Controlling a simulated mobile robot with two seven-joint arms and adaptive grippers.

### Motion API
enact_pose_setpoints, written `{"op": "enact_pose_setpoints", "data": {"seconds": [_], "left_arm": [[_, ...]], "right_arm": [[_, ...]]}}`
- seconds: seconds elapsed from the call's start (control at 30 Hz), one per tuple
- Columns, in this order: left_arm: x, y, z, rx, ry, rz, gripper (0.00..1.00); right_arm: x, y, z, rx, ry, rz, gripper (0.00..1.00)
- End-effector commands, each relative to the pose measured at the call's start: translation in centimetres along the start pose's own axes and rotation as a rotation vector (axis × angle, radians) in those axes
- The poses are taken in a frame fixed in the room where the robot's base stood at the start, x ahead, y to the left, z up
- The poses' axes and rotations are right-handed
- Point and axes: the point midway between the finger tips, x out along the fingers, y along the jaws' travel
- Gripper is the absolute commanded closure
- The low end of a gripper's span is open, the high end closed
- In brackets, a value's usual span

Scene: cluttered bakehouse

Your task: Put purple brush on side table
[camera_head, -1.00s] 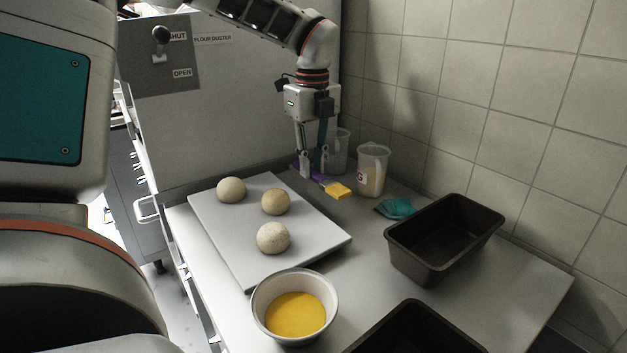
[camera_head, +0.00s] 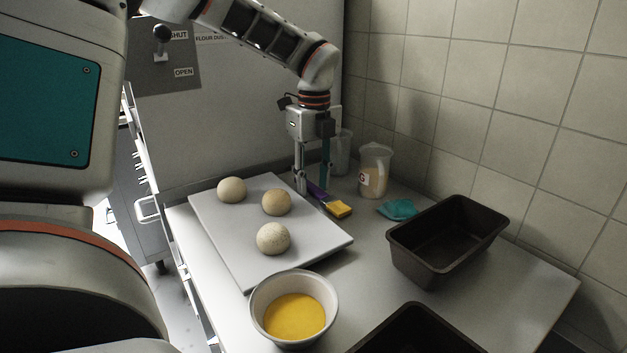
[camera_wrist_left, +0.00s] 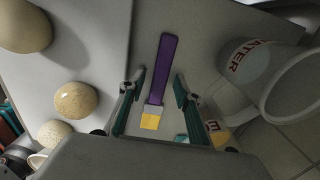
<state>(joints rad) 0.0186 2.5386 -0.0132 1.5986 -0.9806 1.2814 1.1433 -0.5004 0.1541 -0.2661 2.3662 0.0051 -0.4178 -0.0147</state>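The purple brush (camera_head: 317,191), with yellow bristles, lies on the grey worktop (camera_head: 365,246) just right of the pale board. In the left wrist view the purple brush (camera_wrist_left: 161,70) lies lengthwise between my fingers, handle pointing away and bristles toward the palm. My left gripper (camera_head: 313,184) points straight down over it. Its fingers stand apart in the left wrist view (camera_wrist_left: 158,86), with a gap on each side of the brush. My right gripper is not in view. I cannot tell which surface is the side table.
The pale board (camera_head: 221,232) holds three dough balls. Clear containers (camera_head: 375,172) stand close behind the gripper, near the tiled wall. A teal cloth (camera_head: 397,209), a dark loaf tin (camera_head: 446,240) and a bowl of yellow liquid (camera_head: 294,309) take up the right and front.

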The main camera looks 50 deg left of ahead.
Motion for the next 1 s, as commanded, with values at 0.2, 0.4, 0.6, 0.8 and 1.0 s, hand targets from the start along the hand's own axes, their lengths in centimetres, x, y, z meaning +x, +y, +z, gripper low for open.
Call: {"op": "enact_pose_setpoints", "data": {"seconds": [0.2, 0.4, 0.6, 0.8, 1.0], "left_arm": [[-0.9, -0.1, 0.0, 0.000, -0.002, -0.004, 0.67], [-4.4, -0.1, 0.0, 0.000, -0.001, -0.008, 0.67], [-8.5, 0.0, 0.0, -0.001, -0.001, -0.008, 0.67], [-11.3, 0.0, 0.0, 0.000, -0.001, -0.004, 0.67], [-12.3, 0.0, 0.0, 0.000, 0.000, -0.001, 0.67]], "right_arm": [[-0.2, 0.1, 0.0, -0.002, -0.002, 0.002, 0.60], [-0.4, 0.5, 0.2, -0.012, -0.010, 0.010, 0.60], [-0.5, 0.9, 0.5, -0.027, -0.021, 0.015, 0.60], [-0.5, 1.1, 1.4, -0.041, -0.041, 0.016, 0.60], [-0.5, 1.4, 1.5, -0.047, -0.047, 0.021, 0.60]]}}
